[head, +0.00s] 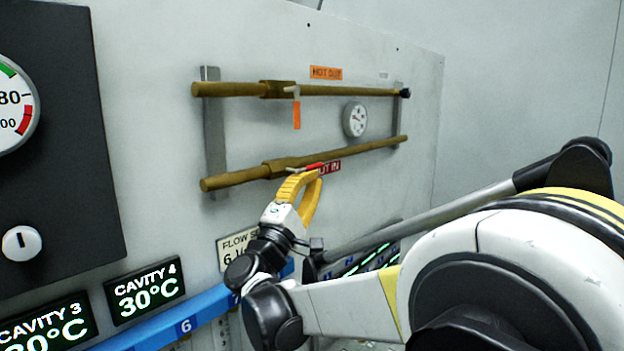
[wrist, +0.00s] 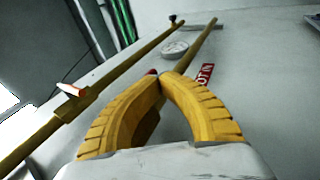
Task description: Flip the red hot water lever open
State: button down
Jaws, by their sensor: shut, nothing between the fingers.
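The red lever (head: 313,166) is at the valve on the lower brass pipe (head: 235,181), beside the red label ending in "OT IN" (head: 331,167). In the head view only a short red piece shows above my fingertips. In the wrist view a small red tip (wrist: 152,72) shows just past the fingertips; the rest is hidden. My yellow gripper (head: 318,175) is shut and empty, its tips together (wrist: 161,78) close to the lever. I cannot tell whether they touch it. The valve body is mostly behind the fingers in the wrist view.
An upper brass pipe (head: 350,91) runs above, with an orange handle (head: 297,115) hanging from its valve under the "HOT OUT" label (head: 326,73). A round gauge (head: 355,119) sits between the pipes. A blue numbered rail (head: 205,318) and display screens (head: 145,291) are lower left.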

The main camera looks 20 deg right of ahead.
notch_tip(320, 180, down, 14)
jog(key=s+d+b, duration=0.1)
jog(key=s+b, duration=0.1)
jog(key=b, duration=0.2)
jog(key=shift+d+r, duration=0.15)
jog(key=shift+d, duration=0.1)
jog(key=shift+s, duration=0.1)
jog(key=s+d+f+m+g+y+b, duration=0.3)
jog(key=s+d+f+g+b, duration=0.15)
jog(key=f, duration=0.35)
jog(key=s+d+f+m+g+y+b, duration=0.2)
jog(key=s+d+f+g+y+b, duration=0.1)
jog(key=s+d+f, duration=0.4)
jog(key=s+a+f+m+g+y+b, duration=0.1)
jog(key=s+a+f+m+y+b, duration=0.4)
jog(key=s+a+f+y, duration=0.6)
jog(key=s+a+f+b, duration=0.1)
jog(key=s+a+f, duration=0.4)
jog(key=f, duration=0.2)
jog(key=shift+a+f+g+y, duration=0.3)
jog(key=shift+f+g, duration=0.05)
jog(key=shift+f, duration=0.05)
